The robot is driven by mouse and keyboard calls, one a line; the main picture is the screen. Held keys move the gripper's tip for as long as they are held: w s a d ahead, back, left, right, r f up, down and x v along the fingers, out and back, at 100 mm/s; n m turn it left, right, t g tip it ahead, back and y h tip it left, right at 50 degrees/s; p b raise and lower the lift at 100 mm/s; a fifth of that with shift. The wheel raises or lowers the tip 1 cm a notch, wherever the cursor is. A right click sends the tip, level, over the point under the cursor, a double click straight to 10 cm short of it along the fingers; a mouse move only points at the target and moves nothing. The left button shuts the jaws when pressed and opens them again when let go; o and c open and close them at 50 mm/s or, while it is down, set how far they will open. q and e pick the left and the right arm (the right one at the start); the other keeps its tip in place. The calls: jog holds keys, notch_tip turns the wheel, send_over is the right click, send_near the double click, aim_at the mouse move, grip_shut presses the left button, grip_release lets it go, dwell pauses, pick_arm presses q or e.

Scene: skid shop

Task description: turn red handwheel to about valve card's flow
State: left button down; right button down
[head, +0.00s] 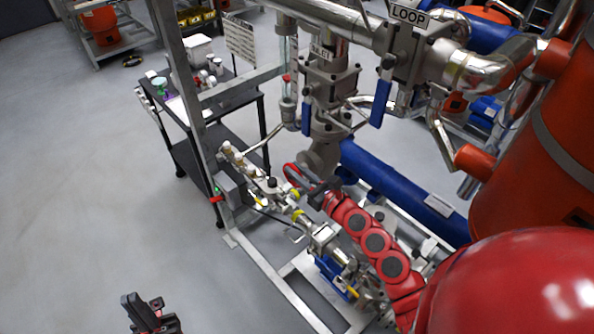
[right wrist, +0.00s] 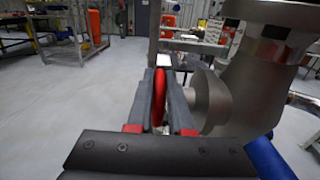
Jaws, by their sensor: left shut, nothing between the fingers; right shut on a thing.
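The red handwheel (head: 289,169) shows as a small part of its rim beside the grey pipe fitting in the head view. My right gripper (head: 303,184) is at it, shut on the rim. In the right wrist view the red handwheel (right wrist: 159,97) stands edge-on between the two dark fingers of my right gripper (right wrist: 165,90), next to a grey valve body (right wrist: 205,100). Most of the wheel is hidden. My left gripper (head: 150,314) is shut and empty, low over the floor. A white printed card (head: 240,40) hangs at the frame; its text is too small to read.
A clear flow tube (head: 288,88) with a red mark stands on the skid. Blue lever handles (head: 381,102) hang below the LOOP sign (head: 409,15). A large orange vessel (head: 540,150) fills the right. A dark cart (head: 210,98) stands behind the frame. The floor at left is clear.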

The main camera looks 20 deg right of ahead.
jog(key=shift+r+p, duration=0.2)
jog(key=shift+p, duration=0.4)
jog(key=g+p, duration=0.1)
jog(key=p, duration=0.2)
jog(key=g+h+p, duration=0.1)
jog(key=p, duration=0.1)
jog(key=shift+w+a+r+g+p, duration=0.2)
jog(key=shift+w+r+g+p, duration=0.1)
jog(key=shift+w, duration=0.1)
jog(key=shift+w+d+g+p, duration=0.1)
jog(key=shift+w+g+p, duration=0.05)
jog(key=shift+g+p, duration=0.2)
jog(key=shift+w+a+f+g+h, duration=0.1)
jog(key=shift+w+a+g+h, duration=0.2)
jog(key=shift+g, duration=0.5)
jog(key=shift+w+d+f+g+h, duration=0.1)
jog(key=shift+g+h, duration=0.3)
jog(key=shift+g, duration=0.35)
